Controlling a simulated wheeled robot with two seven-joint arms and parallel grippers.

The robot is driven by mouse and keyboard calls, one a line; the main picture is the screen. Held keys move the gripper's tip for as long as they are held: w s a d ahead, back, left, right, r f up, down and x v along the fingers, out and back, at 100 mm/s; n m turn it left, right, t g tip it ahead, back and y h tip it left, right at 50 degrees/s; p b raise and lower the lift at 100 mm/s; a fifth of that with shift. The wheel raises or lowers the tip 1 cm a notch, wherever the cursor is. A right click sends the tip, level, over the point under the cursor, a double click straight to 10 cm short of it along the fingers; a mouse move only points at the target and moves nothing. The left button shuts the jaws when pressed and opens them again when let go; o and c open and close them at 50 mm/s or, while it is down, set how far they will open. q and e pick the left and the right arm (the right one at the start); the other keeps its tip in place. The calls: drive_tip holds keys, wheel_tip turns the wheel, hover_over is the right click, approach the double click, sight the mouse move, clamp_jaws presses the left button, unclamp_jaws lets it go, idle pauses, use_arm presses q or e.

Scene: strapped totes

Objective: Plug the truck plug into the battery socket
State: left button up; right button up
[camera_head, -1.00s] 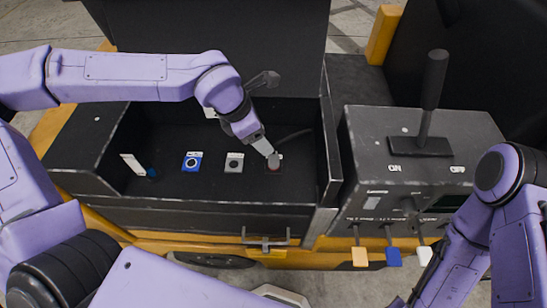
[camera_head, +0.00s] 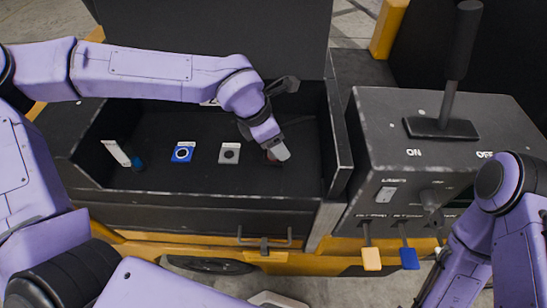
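My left gripper (camera_head: 278,150) points down into the right part of the open black battery box (camera_head: 270,200), low over its floor. A small dark red piece (camera_head: 270,158) shows at its fingertips; I cannot tell whether it is plug or socket. The fingers' gap is hidden. A dark cable (camera_head: 300,121) runs right from behind the gripper. To the left on the box floor are a grey-white plate with a dark round socket (camera_head: 229,153) and a blue plate with a round socket (camera_head: 182,152).
A dark control box (camera_head: 410,150) with a tall lever (camera_head: 455,70) stands right of the battery box. Yellow (camera_head: 371,259) and blue (camera_head: 409,258) tabs hang below it. A white tag (camera_head: 117,153) and blue-ended piece (camera_head: 137,162) are at the box's left.

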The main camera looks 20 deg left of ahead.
use_arm(q)
drive_tip(key=shift+w+f, duration=0.1)
clamp_jaws()
drive_tip(key=shift+p, duration=0.3)
